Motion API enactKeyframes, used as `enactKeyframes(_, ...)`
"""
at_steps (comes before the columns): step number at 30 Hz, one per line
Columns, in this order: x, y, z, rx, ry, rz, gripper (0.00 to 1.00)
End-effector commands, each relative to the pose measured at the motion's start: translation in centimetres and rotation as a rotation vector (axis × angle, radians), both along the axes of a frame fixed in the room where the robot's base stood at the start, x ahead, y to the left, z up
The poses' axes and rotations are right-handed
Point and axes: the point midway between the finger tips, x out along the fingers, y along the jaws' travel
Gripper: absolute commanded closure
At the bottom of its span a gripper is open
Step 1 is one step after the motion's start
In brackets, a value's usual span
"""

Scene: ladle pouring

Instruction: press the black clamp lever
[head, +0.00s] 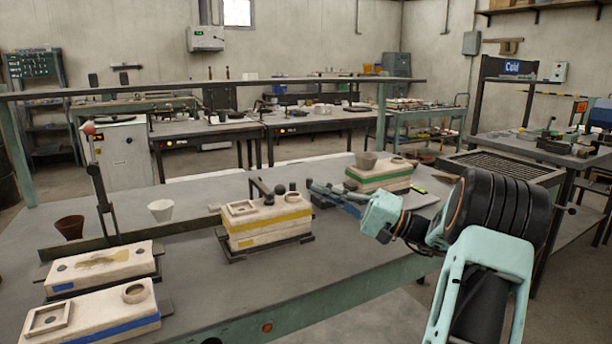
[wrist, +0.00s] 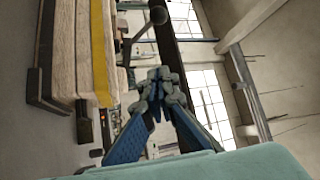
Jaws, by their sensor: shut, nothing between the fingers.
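A black clamp lever (head: 261,187) with dark round knobs by it stands at the yellow-banded mould block (head: 268,228) on the grey table. In the wrist view, a dark rod with a ball end (wrist: 158,14) shows at the top, beside the yellow-banded block (wrist: 101,50); it seems to be part of this clamp. My gripper (head: 314,186) is just right of the knobs, at about their height. Its blue fingers are closed together with nothing between them, as the wrist view (wrist: 158,88) also shows. I cannot tell from these views whether it touches the lever.
A green-banded block (head: 380,180) with a grey cup (head: 366,161) stands behind my gripper. Two blocks with blue marks (head: 100,268) (head: 95,315) lie at the left.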

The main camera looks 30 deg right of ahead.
Motion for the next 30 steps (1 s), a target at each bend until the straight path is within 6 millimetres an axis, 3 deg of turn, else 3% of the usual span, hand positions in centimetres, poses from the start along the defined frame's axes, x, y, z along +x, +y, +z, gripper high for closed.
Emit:
enactKeyframes(4,-0.5,-1.3,-1.2,0.001,0.001,0.000,1.00)
enactKeyframes(11,-0.7,-1.9,-1.9,0.000,0.000,0.000,1.00)
enactKeyframes(26,-0.6,-1.8,-1.8,-0.001,0.004,0.002,1.00)
enactKeyframes(30,1.1,-0.4,-0.6,-0.033,0.081,0.022,1.00)
